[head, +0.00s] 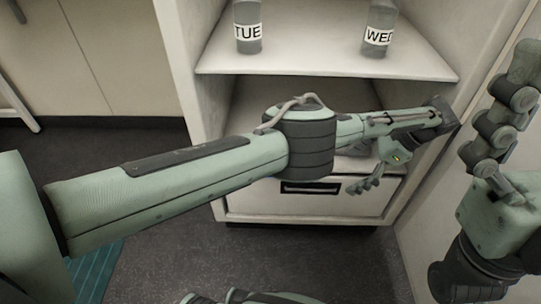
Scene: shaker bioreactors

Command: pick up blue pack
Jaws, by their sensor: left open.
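No blue pack can be made out in the head view; my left arm covers much of the cabinet's lower compartment. My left gripper (364,170) is open, in front of that compartment and above the drawer. One jointed finger hangs in front of the drawer face; the other shows less clearly against the dark compartment. I see nothing held between them. My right gripper (503,112) is at the right edge, close to the camera, with its jointed fingers pointing up beside the cabinet's right side. Its opening cannot be judged from this angle.
A white cabinet shelf (325,62) holds a bottle labelled TUE (248,30) and a bottle labelled WED (379,34). A drawer (270,207) with a dark handle lies below. Dark floor (330,255) is open in front. A teal ridged surface (97,268) shows at lower left.

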